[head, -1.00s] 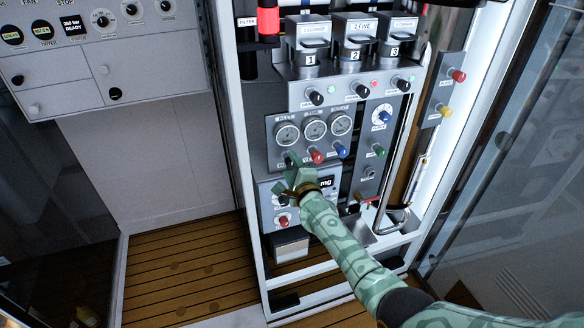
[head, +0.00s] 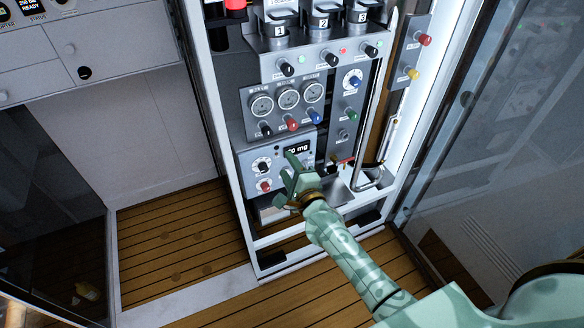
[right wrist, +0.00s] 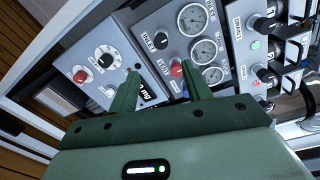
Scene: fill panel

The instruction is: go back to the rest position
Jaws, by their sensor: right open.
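My right gripper (head: 292,172) is open in front of the lower part of the fill panel (head: 250,105). Its two green fingers also show apart in the right wrist view (right wrist: 160,88), with nothing between them but the panel behind. In the head view the gripper covers part of the lower box (head: 248,172), which has a small display (head: 298,149), a black knob and a red knob. I cannot tell from these views how far the fingertips are from the panel. My left gripper is not in view.
Above are three gauges (head: 288,98) with black, red (head: 292,124) and blue knobs below. A bent metal pipe (head: 378,170) stands right of the gripper. A glass door (head: 500,130) is at the right. Wooden floor (head: 180,245) lies open at the lower left.

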